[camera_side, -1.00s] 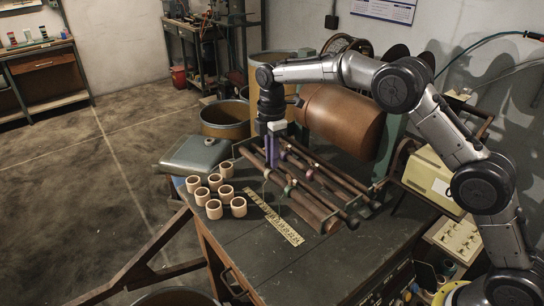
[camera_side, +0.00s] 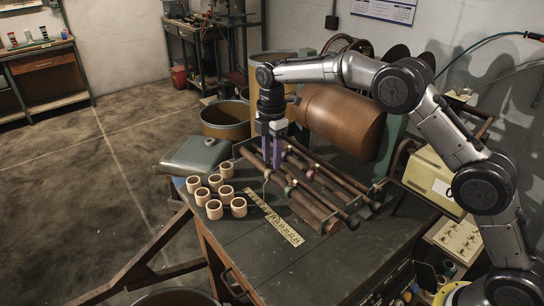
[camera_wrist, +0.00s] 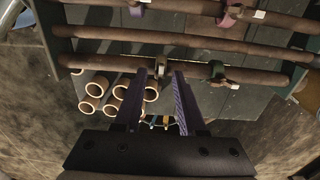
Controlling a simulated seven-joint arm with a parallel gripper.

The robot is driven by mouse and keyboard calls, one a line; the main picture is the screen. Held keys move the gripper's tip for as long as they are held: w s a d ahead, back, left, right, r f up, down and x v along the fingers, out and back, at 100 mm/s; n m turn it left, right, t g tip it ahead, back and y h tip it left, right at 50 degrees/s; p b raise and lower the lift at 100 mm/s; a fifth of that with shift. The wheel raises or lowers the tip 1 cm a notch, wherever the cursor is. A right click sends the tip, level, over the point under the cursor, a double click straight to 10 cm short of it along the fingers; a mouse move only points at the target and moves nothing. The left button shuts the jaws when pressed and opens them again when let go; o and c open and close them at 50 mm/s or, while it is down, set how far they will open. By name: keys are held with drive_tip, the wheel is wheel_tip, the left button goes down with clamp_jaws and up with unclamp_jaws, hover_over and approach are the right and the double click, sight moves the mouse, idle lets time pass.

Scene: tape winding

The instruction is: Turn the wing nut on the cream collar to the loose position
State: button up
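My gripper (camera_side: 272,165) points down over the near rods of the rack. In the wrist view its two dark purple fingers (camera_wrist: 161,75) stand apart, with the nearest rod (camera_wrist: 110,63) running across just beyond their tips. I see nothing held. I cannot make out the cream collar or its wing nut clearly; the fingers cover part of that rod. A green collar (camera_wrist: 217,70) with a small pale tab sits on the same rod, right of the fingers. It also shows in the side view (camera_side: 289,192). A magenta collar (camera_wrist: 229,14) and a purple collar (camera_wrist: 135,8) sit on a farther rod.
Several cream cups (camera_side: 214,208) stand on the bench left of the rack. A yellow ruler (camera_side: 277,218) lies in front. The bench front (camera_side: 330,262) is clear.

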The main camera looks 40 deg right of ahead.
idle(0.3)
drive_tip(key=shift+r, duration=6.85)
